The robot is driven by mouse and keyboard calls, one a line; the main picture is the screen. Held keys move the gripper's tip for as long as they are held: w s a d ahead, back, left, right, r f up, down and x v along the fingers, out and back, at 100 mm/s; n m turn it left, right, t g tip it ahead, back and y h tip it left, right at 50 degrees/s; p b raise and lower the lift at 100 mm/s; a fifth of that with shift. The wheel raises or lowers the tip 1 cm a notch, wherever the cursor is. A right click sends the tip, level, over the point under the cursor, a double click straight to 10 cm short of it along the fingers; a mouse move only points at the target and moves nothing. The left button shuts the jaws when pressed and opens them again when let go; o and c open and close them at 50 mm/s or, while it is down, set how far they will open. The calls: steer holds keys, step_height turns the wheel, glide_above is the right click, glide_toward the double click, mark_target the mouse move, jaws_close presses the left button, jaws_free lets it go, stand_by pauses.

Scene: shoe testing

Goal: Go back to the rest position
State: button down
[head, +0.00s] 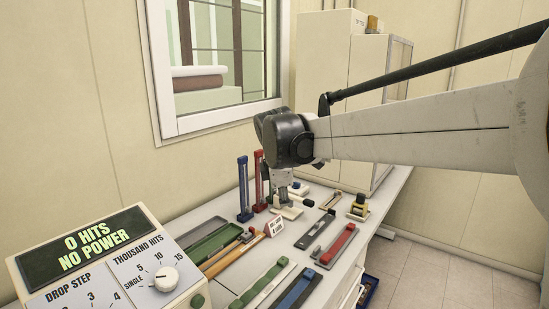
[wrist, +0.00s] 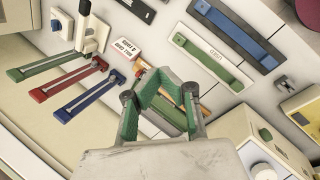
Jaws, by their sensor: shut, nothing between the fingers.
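My gripper (head: 284,193) hangs down from the wrist of my arm over the back part of the bench, empty as far as I can see. In the wrist view its green-lined fingers (wrist: 160,78) come together, shut, with nothing seen between them. Behind them are orange-brown and green strips on the bench. In the head view, a blue upright stand (head: 244,190) and a red upright stand (head: 259,180) are left of the gripper. Its lower end is close to small pale items on the bench; I cannot tell whether it touches any.
A tester box (head: 105,262) reading "0 HITS NO POWER" stands at the front left. Several coloured trays, including a red one (head: 338,245) and a green one (wrist: 212,62), lie on the bench. A tall cabinet (head: 325,80) stands behind; the floor (head: 440,275) is at right.

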steer(key=s+d+r+m+t, duration=0.1)
steer(key=s+d+m, duration=0.95)
steer(key=s, duration=0.55)
steer(key=s+d+f+m+t, duration=0.1)
steer(key=s+d+f+m, duration=0.2)
steer(key=s, duration=0.5)
steer(key=s+d+f+m+t+y, duration=0.1)
steer(key=s+d+f+m, duration=0.3)
steer(key=s, duration=0.4)
steer(key=shift+s+f+m+b, duration=0.15)
steer(key=shift+f+m+b, duration=0.25)
steer(key=shift+m, duration=0.25)
